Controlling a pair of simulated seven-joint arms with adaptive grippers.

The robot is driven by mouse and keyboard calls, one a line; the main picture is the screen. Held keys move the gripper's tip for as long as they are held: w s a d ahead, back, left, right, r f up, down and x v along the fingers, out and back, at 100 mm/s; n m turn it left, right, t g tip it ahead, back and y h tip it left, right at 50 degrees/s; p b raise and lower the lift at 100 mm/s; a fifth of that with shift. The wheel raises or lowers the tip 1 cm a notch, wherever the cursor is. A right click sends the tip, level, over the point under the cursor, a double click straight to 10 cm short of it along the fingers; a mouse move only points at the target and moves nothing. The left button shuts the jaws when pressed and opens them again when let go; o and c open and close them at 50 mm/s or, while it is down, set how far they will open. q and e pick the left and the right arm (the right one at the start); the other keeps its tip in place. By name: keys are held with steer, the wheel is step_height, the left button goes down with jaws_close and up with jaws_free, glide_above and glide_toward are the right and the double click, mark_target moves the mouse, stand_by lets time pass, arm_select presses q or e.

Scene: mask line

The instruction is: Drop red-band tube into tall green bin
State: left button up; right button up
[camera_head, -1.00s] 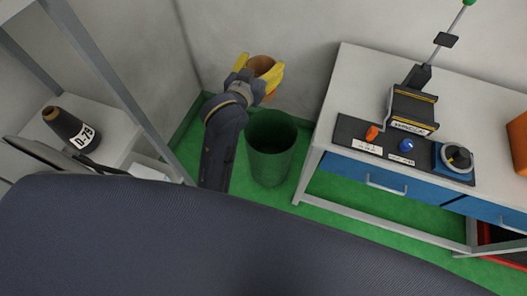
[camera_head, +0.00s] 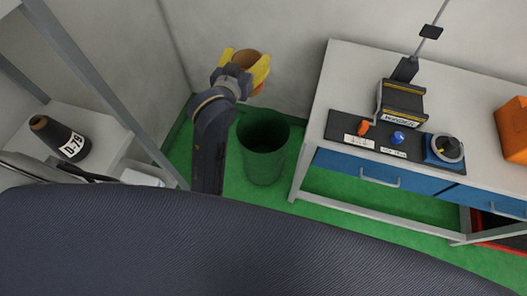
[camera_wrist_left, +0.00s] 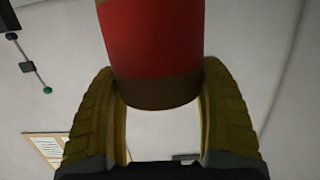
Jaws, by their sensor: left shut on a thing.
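The red-band tube (camera_wrist_left: 152,45) fills the top middle of the left wrist view, with a wide red band and a brown end. My left gripper (camera_wrist_left: 158,95) has its yellow padded fingers on both sides of that tube and is shut on it. In the head view my left gripper (camera_head: 246,70) holds the tube, whose brown top (camera_head: 246,59) shows between the fingers. The tall green bin (camera_head: 264,150) stands on the floor, open at the top. The gripper appears above and slightly left of the bin's mouth in the picture. My right gripper is not in view.
A white bench (camera_head: 338,75) with blue drawers stands right of the bin, bearing a black control panel, a clamp device and an orange box (camera_head: 513,130). A dark cone marked D-79 (camera_head: 60,138) lies on a shelf at left. A wall is behind.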

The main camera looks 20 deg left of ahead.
arm_select(q)
steer(key=w+f, duration=0.4)
steer(key=f, duration=0.8)
steer(key=w+f, duration=0.4)
steer(key=f, duration=0.8)
steer(key=w+a+f, duration=0.1)
steer(key=w+f, duration=0.3)
steer(key=f, duration=0.8)
steer(key=shift+w+f, duration=0.15)
steer(key=shift+w, duration=0.1)
steer(key=shift+a+f, duration=0.1)
steer(key=shift+f, duration=2.7)
steer(key=o, duration=1.6)
steer(key=shift+s, duration=0.1)
